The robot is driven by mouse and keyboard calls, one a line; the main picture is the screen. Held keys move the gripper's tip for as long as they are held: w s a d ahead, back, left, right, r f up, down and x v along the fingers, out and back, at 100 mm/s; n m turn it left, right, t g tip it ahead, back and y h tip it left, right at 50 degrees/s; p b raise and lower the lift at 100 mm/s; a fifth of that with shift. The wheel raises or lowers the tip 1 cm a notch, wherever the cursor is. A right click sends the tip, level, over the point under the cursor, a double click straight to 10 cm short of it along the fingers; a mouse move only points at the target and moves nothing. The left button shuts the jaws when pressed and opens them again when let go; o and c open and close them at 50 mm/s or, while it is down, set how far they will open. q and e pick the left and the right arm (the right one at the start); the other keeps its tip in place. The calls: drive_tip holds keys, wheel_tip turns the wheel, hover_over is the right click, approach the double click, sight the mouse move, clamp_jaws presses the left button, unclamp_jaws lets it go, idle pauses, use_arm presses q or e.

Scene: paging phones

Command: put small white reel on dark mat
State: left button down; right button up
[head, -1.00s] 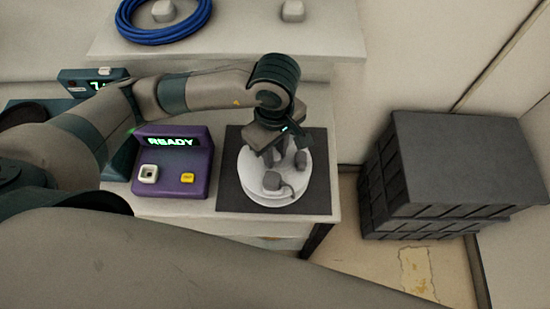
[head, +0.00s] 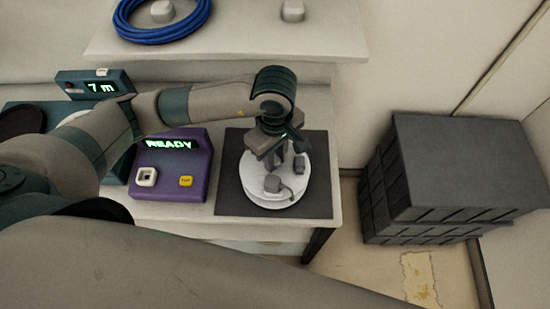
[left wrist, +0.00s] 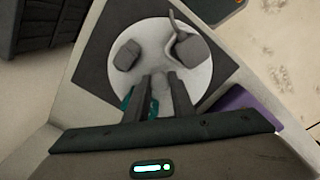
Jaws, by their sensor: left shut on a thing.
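The small white reel (head: 254,181) is a round white disc with grey knob-like parts and a thin curved piece on its face. It lies over the dark mat (head: 319,148), inside its edges. My left gripper (head: 276,160) comes down over the reel's middle from above. In the left wrist view its fingers (left wrist: 158,92) close on a pale upright part at the middle of the reel (left wrist: 150,40). The dark mat (left wrist: 95,68) shows around the disc there. Whether the reel rests fully on the mat or is just above it, I cannot tell. My right gripper is out of view.
A purple box (head: 170,170) reading READY stands left of the mat. A teal device (head: 95,84) with a lit display is behind it. A blue cable coil (head: 163,20) lies on the back shelf. Dark stacked crates (head: 460,165) stand right of the table.

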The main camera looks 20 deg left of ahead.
use_arm(q)
drive_tip(key=shift+f, duration=0.2)
drive_tip(key=shift+f, duration=0.1)
drive_tip(key=c, duration=1.5)
unclamp_jaws()
